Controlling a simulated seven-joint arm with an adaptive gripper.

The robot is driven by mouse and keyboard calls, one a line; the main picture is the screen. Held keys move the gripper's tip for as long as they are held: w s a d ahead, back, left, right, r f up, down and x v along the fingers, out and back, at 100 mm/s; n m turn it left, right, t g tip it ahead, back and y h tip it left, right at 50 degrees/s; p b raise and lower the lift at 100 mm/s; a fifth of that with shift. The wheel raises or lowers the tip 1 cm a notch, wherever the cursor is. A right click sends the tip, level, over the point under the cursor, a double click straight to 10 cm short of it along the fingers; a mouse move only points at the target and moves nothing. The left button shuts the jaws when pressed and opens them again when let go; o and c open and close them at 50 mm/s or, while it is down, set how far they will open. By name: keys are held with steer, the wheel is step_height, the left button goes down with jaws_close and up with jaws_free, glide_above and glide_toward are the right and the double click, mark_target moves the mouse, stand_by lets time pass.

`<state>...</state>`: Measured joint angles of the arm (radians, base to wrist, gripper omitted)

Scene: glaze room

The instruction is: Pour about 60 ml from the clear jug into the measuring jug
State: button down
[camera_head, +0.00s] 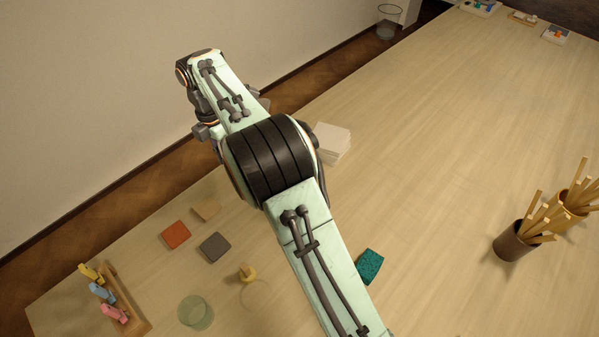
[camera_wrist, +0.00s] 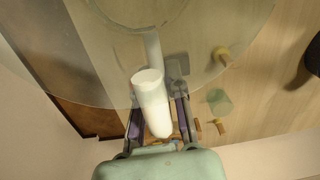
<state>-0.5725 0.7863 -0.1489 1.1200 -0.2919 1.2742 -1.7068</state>
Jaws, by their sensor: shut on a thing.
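In the wrist view my gripper (camera_wrist: 158,108) is shut on a white, rounded, handle-like piece (camera_wrist: 151,100). A large see-through round body, which looks like the clear jug (camera_wrist: 215,22), fills the upper part of that view, close to the camera. Its level and contents are hard to tell.
A small yellow piece (camera_head: 247,272) stands by a faint clear ring. Orange (camera_head: 176,235) and grey (camera_head: 214,247) tiles lie nearby. A wooden rack (camera_head: 125,300) holds coloured pieces. A white stack (camera_head: 332,142), teal block (camera_head: 370,265) and brown pot (camera_head: 514,243) stand right of my arm.

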steer(key=shift+n, duration=0.7)
steer(key=a+f, duration=0.1)
steer(key=f, duration=0.8)
steer(key=a+f, duration=0.1)
steer(key=f, duration=0.4)
steer(key=shift+s+a, duration=0.35)
steer(key=shift+d, duration=0.1)
steer(key=d+r+t+y, duration=0.2)
steer(key=d+r+y, duration=0.2)
steer(key=r+y, duration=0.6)
steer(key=shift+s+d+r+y+b, duration=0.35)
steer(key=shift+s+d+y, duration=0.05)
steer(key=shift+y, duration=0.8)
steer(key=shift+d+r+y, duration=0.25)
steer(key=shift+r+y, duration=0.3)
steer(key=shift+y, duration=0.15)
steer(key=shift+d, duration=0.1)
